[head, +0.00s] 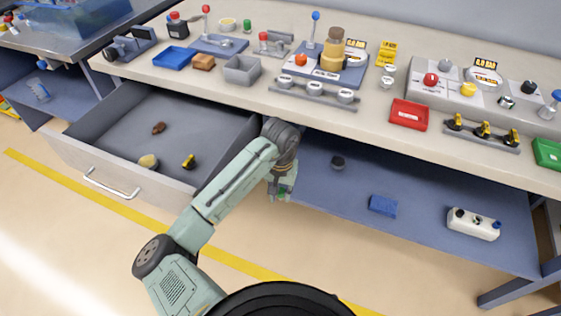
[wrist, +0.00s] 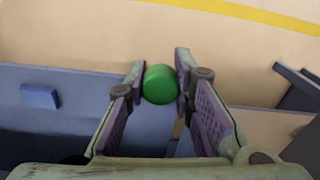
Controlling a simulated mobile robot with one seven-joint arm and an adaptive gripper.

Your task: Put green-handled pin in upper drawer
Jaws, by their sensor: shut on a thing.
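My gripper (head: 281,190) hangs in front of the bench, just right of the open drawer and by the front edge of the lower shelf. In the wrist view my gripper (wrist: 161,88) is shut on the green-handled pin (wrist: 160,84). Its round green end shows between the two fingertips, and the rest of the pin is hidden. In the head view only a small bit of green shows at the fingertips. The drawer (head: 203,122) under the bench top at left is pulled out.
The drawer holds a brown piece (head: 158,128), a tan knob (head: 148,161) and a yellow-and-black piece (head: 189,161); much of its floor is bare. A blue block (head: 383,205) and a white box (head: 473,224) lie on the lower shelf. The bench top is crowded.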

